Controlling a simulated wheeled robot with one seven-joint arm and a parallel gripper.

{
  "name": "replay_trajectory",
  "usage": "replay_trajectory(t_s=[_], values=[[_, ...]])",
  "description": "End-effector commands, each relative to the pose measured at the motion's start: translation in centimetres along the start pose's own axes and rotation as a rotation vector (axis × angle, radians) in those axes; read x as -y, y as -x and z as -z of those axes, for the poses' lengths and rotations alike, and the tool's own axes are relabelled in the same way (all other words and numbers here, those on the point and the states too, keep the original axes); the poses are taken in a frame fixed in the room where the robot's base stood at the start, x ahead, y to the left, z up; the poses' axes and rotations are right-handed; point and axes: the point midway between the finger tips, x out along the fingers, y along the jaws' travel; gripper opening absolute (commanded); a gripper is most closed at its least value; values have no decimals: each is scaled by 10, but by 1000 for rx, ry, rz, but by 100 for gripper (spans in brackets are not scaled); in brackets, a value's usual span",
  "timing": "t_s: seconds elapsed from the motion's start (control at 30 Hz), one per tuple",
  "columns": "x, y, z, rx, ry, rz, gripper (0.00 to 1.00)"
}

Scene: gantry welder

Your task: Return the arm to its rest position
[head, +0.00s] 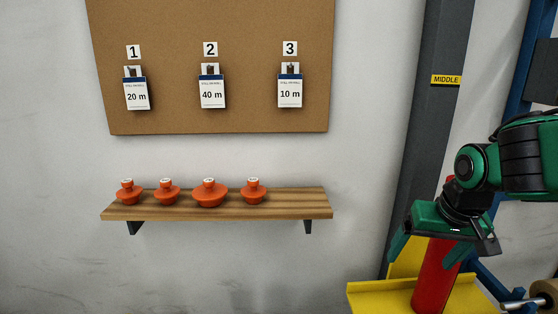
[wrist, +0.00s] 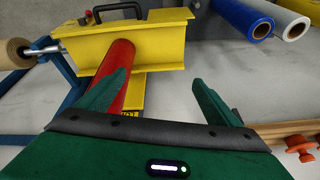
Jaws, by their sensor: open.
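My green arm reaches in from the right edge of the head view. My gripper (head: 430,252) points down beside a red cylinder (head: 433,277) that stands on a yellow metal piece (head: 375,296). In the wrist view, my gripper (wrist: 160,85) has its two green fingers spread wide with nothing held between them. The red cylinder (wrist: 117,62) shows behind the left finger there, against the yellow piece (wrist: 160,44). The cylinder's lower end is partly hidden by the finger. I cannot tell whether the finger touches it.
A grey column (head: 432,120) labelled MIDDLE stands close to my arm. A wooden shelf (head: 290,205) holds several orange pieces (head: 210,194). A cork board (head: 250,60) with numbered cards hangs above. Blue and white rolls (wrist: 247,18) and a blue frame (wrist: 70,85) lie near.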

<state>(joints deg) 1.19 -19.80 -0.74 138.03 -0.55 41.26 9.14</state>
Motion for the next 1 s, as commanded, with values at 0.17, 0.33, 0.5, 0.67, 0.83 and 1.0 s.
replay_trajectory(t_s=[0.17,0.33,0.5,0.67,0.83,1.0], values=[[5,-12,-26,-38,156,5,86],[-22,-11,-43,0,118,-27,86],[-58,-6,-67,73,11,-65,86],[-92,3,-98,158,-115,-96,86],[-123,16,-141,262,-270,-116,86],[-137,25,-168,327,-363,-117,86]])
